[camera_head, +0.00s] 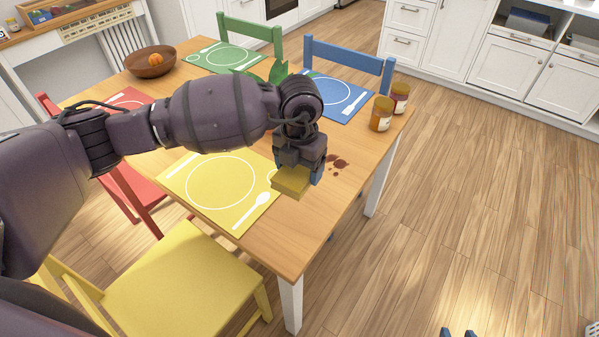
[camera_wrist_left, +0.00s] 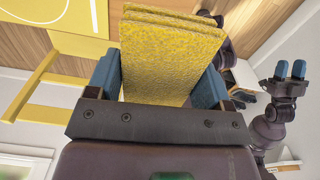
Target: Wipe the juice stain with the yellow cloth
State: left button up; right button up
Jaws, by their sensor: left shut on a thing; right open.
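My left gripper (camera_head: 300,171) is shut on the yellow cloth (camera_head: 290,181), a folded, rough-textured block, above the front right part of the wooden table. In the left wrist view the cloth (camera_wrist_left: 170,50) sits between the two blue fingers of my left gripper (camera_wrist_left: 160,82). The juice stain (camera_head: 338,162), dark red-brown blotches with small drops, lies on bare wood just right of the gripper. I cannot tell whether the cloth touches the table. My right gripper (camera_head: 458,333) shows only its blue fingertips at the bottom edge; it is open and empty, and also shows in the left wrist view (camera_wrist_left: 290,70).
A yellow placemat (camera_head: 210,205) lies left of the cloth, a blue one (camera_head: 355,103) behind. Two jars (camera_head: 381,114) (camera_head: 400,97) stand at the table's right edge. A bowl (camera_head: 150,64) sits at the far left. Yellow (camera_head: 180,285) and blue (camera_head: 345,57) chairs stand around the table.

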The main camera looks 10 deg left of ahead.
pick_arm(q)
jog(key=o, duration=0.3)
jog(key=shift+c, duration=1.1)
